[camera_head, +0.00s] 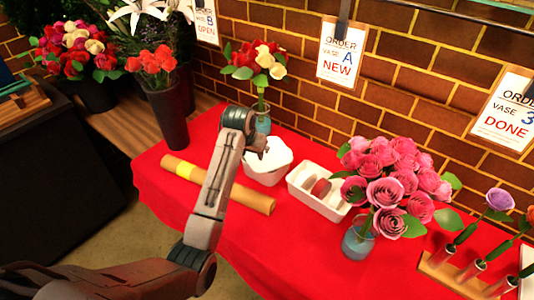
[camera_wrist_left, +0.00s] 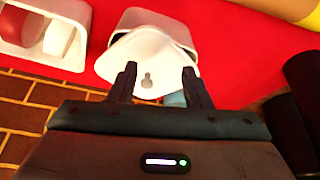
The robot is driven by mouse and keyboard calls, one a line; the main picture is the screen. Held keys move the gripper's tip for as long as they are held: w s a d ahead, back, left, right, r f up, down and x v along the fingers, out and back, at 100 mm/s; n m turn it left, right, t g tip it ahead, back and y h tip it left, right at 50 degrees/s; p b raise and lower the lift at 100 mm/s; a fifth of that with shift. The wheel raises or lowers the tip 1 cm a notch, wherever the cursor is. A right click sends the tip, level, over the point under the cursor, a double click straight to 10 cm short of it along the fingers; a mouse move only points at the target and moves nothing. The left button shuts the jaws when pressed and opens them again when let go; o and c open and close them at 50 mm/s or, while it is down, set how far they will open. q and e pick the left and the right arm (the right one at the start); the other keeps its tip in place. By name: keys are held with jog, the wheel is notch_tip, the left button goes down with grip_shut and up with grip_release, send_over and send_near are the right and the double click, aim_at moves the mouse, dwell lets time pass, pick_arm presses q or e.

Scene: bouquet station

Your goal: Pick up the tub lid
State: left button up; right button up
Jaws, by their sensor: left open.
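The white tub (camera_head: 266,177) stands on the red cloth, right of the paper roll; it also shows in the left wrist view (camera_wrist_left: 160,17). The white tub lid (camera_wrist_left: 150,52) lies over the tub's mouth and looks slightly askew. A small grey knob (camera_wrist_left: 147,80) shows on the lid. My left gripper (camera_wrist_left: 160,78) is open, its two fingers on either side of the knob and apart from it. In the head view the left gripper (camera_head: 258,146) is over the tub and hides part of the lid. My right gripper is not in view.
A white tray (camera_head: 306,197) with a few items stands right of the tub. A vase of pink roses (camera_head: 358,243) is farther right. A brown paper roll (camera_head: 232,190) lies left. A vase of mixed flowers (camera_head: 263,124) stands just behind.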

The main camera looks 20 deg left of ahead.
pick_arm(q)
jog(key=w+r, duration=0.5)
jog(key=p, duration=0.1)
send_over(266, 155)
jog(key=s, duration=0.1)
jog(key=f, duration=0.3)
jog(key=a+f, duration=0.1)
jog(key=f, duration=0.1)
jog(key=shift+s, duration=0.2)
jog(key=f, duration=0.1)
jog(key=w+f+p, duration=0.1)
jog(key=d+f, duration=0.1)
jog(key=shift+w+f+p, duration=0.15)
jog(key=shift+w+p, duration=0.1)
jog(key=shift+p, duration=0.05)
jog(key=shift+w+f, duration=0.3)
jog(key=shift+f, duration=0.35)
jog(key=shift+c, duration=0.4)
grip_shut()
